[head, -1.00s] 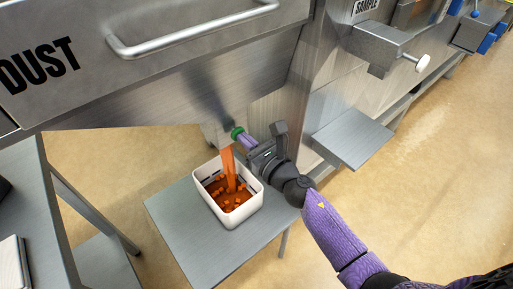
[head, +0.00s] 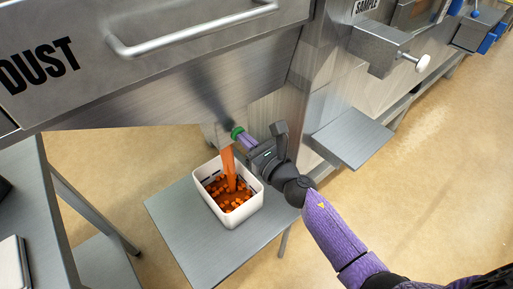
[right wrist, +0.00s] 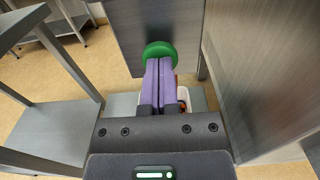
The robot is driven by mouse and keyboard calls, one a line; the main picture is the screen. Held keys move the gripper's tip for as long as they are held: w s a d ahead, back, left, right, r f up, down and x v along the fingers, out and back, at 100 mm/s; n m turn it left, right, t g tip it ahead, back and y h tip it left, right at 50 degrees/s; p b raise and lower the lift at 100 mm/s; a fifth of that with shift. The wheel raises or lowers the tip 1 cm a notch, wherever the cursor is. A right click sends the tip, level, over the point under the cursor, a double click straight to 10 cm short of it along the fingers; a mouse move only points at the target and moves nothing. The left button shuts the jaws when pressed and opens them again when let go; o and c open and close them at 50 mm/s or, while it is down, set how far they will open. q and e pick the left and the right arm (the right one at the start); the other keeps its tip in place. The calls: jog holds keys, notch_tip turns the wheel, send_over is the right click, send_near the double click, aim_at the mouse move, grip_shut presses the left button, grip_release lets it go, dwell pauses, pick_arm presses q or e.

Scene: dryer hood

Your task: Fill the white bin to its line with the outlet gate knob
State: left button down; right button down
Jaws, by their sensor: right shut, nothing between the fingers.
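The white bin (head: 219,213) stands on a small grey table under the outlet. An orange stream (head: 229,165) falls into it, and orange pieces cover its floor. Dark marks show on its inner back wall; I cannot tell exactly how the level stands to the line. The green outlet gate knob (head: 237,133) sits at the outlet, and it also shows in the right wrist view (right wrist: 158,52). My right gripper (head: 247,140) is shut with nothing between its purple fingers, their tips at the knob. In the right wrist view, the fingers (right wrist: 158,68) are together and overlap the knob. My left gripper is not in view.
The steel DUST hopper (head: 190,75) with a bar handle (head: 195,32) overhangs the outlet. A grey side table (head: 30,190) stands at left. A grey shelf (head: 352,138) and a white-knobbed SAMPLE fitting (head: 385,45) are at right. The floor at right is clear.

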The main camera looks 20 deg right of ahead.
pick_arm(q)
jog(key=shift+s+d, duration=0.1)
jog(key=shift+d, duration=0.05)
pick_arm(e)
jog(key=shift+w+r, duration=0.1)
jog(key=shift+r, duration=0.2)
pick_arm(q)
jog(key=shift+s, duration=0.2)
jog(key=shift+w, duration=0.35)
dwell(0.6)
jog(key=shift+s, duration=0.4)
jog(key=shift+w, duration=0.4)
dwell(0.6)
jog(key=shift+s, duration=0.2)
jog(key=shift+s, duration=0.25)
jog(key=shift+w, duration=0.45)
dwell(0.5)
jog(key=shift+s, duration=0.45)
